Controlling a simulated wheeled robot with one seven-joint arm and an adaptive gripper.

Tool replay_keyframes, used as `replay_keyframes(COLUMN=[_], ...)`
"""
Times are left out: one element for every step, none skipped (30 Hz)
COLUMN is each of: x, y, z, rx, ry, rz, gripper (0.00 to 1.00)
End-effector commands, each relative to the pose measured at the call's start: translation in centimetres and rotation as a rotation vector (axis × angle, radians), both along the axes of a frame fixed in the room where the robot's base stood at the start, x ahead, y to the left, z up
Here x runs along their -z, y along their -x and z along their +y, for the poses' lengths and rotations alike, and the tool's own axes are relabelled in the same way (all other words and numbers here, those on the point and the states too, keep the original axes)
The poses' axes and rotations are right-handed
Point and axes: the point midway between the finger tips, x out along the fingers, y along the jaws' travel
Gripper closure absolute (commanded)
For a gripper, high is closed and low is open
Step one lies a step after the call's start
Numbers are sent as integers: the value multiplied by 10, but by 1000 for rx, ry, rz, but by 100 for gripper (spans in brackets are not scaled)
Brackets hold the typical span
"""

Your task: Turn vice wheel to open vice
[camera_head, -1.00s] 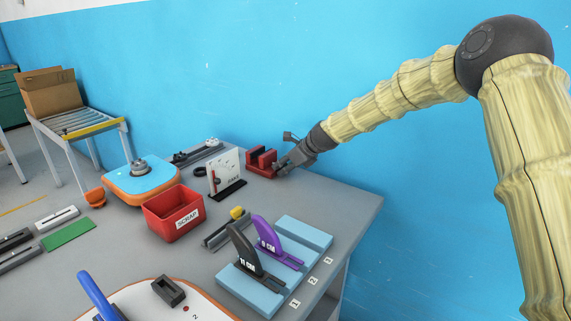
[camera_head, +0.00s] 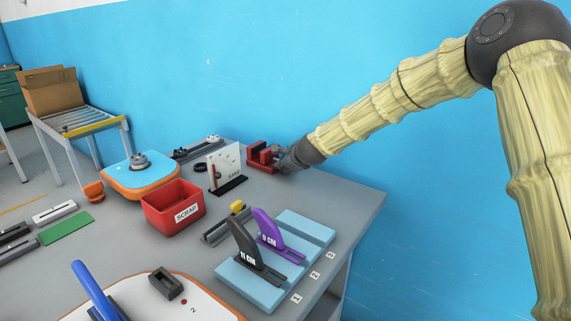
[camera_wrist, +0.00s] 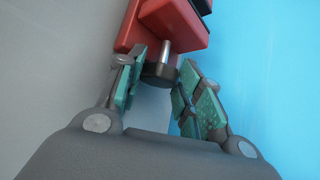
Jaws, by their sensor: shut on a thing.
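The red vice (camera_head: 262,157) stands at the far back of the grey table, near the blue wall. In the wrist view its red body (camera_wrist: 172,22) is at the top, with a metal screw leading to a dark round wheel (camera_wrist: 158,73). My gripper (camera_head: 284,157) is at the right side of the vice. In the wrist view my gripper (camera_wrist: 157,84) has its teal-padded fingers on both sides of the wheel, shut on it. In the head view the wheel is hidden by the gripper. The gap between the vice jaws is hard to judge.
A white upright board on a black base (camera_head: 226,169) stands left of the vice. A red SCRAP bin (camera_head: 160,216) and light-blue blocks with fins (camera_head: 306,228) are nearer. The table's right edge (camera_head: 362,236) is clear; the blue wall (camera_head: 300,70) is close behind.

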Motion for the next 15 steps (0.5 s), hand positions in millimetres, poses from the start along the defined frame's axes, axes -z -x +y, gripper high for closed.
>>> replay_keyframes(x=[0,0,0,0,0,0,0,0,0,0,0,0,0,0,1], y=[-1,-1,-1,-1,-1,-1,-1,-1,-1,-1,-1,-1,-1,0,0], z=[-2,-2,-2,-2,-2,-2,-2,-2,-2,-2,-2,-2,-1,-1,-1], rx=[2,2,2,2,2,2,2,2,2,2,2,1,1,1,1], ry=[2,2,2,2,2,2,2,2,2,2,2,2,2,2,1], rz=[-2,-2,-2,-2,-2,-2,-2,-2,-2,-2,-2,-1,-1,-1,-1], gripper=[88,88,88,88,88,88,88,88,88,63,57,50,44,42,42])
